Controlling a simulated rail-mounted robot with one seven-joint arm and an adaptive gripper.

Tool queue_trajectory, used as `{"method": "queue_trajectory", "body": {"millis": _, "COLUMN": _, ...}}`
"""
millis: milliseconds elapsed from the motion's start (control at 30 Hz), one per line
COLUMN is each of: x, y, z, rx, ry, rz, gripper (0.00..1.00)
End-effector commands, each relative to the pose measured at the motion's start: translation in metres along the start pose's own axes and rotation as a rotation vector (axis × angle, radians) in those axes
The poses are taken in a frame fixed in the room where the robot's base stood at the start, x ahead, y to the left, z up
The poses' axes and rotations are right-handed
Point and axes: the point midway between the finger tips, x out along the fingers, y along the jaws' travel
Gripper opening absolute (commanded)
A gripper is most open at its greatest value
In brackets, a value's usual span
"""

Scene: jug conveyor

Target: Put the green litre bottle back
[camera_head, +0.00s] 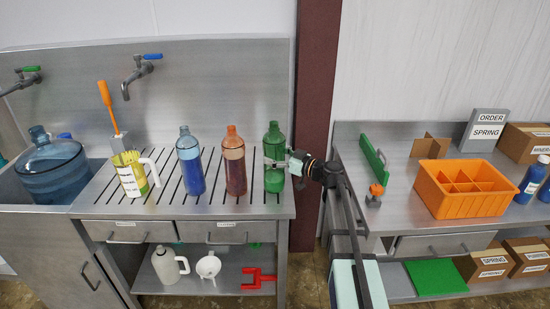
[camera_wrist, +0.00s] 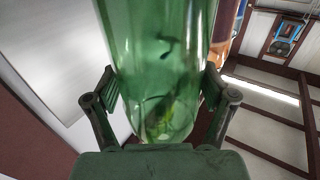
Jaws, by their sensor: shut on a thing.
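The green litre bottle (camera_head: 274,140) stands upright at the right end of the slotted steel drainboard (camera_head: 225,204) in the head view. My gripper (camera_head: 292,165) reaches it from the right and is shut on its body. In the wrist view the green bottle (camera_wrist: 160,70) fills the middle, with the gripper fingers (camera_wrist: 160,108) on both sides of it. Whether its base touches the drainboard is hard to tell.
A dark red post (camera_head: 316,80) rises behind. An orange divided crate (camera_head: 465,205) sits on the right bench.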

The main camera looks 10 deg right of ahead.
Motion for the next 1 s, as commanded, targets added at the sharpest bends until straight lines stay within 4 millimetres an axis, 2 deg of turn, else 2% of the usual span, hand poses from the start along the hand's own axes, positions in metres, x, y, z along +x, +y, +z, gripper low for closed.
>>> {"method": "queue_trajectory", "body": {"millis": 133, "x": 0.000, "y": 0.000, "z": 0.012, "rx": 0.002, "ry": 0.001, "rz": 0.000, "gripper": 0.19}}
{"method": "queue_trajectory", "body": {"millis": 567, "x": 0.000, "y": 0.000, "z": 0.017, "rx": 0.000, "ry": 0.002, "rz": 0.000, "gripper": 0.19}}
{"method": "queue_trajectory", "body": {"millis": 600, "x": 0.000, "y": 0.000, "z": 0.016, "rx": 0.000, "ry": 0.001, "rz": 0.000, "gripper": 0.97}}
{"method": "queue_trajectory", "body": {"millis": 633, "x": 0.000, "y": 0.000, "z": 0.016, "rx": 0.000, "ry": 0.001, "rz": 0.000, "gripper": 1.00}}
{"method": "queue_trajectory", "body": {"millis": 1000, "x": 0.000, "y": 0.000, "z": 0.015, "rx": 0.000, "ry": 0.000, "rz": 0.000, "gripper": 1.00}}
